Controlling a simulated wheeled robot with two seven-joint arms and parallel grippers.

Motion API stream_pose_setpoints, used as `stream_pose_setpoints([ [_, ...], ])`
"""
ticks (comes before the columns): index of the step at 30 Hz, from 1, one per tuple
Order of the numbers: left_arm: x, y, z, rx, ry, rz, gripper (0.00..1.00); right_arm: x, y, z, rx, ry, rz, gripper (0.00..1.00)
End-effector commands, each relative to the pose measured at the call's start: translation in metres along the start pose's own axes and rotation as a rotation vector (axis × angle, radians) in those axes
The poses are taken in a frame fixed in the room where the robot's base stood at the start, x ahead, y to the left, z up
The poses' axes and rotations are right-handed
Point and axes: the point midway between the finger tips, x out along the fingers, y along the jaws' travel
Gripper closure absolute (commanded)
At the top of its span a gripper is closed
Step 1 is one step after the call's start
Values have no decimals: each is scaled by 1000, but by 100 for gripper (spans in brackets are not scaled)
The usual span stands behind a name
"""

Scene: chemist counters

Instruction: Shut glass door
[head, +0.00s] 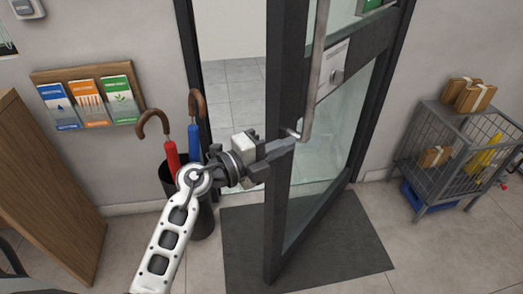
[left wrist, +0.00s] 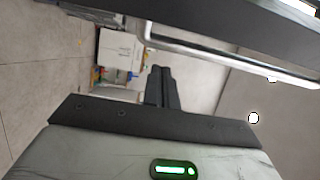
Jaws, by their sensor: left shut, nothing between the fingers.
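The glass door (head: 330,145) has a dark frame and stands ajar, its free edge (head: 285,200) swung out over the floor mat. A long metal pull handle (head: 318,70) runs down its face. My left gripper (head: 288,145) is shut and empty, its fingertips close to the handle's lower end by the door's free edge. I cannot tell whether they touch. In the left wrist view the shut fingers (left wrist: 160,88) point forward, with the handle (left wrist: 215,52) and the dark door frame (left wrist: 200,18) crossing above them. My right gripper is not in view.
An umbrella stand (head: 203,215) with a red and a blue umbrella stands left of the doorway, beside my left arm. A dark mat (head: 340,250) lies under the door. A wire cage (head: 440,165) with parcels is at right. A wooden panel (head: 45,190) is at left.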

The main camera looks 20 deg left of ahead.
Motion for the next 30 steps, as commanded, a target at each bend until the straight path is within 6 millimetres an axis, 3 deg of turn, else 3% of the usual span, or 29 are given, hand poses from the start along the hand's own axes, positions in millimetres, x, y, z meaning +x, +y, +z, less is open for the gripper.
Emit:
stream_pose_setpoints([
  [3, 25, -2, 0, -1, 0, -4, 100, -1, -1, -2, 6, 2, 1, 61],
  [9, 11, 1, 29, 1, -4, 1, 100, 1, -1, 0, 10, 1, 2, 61],
  [25, 7, 2, 39, 1, 1, 1, 100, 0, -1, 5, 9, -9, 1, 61],
  [30, 16, 12, 60, 8, 64, 3, 100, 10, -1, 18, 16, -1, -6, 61],
])
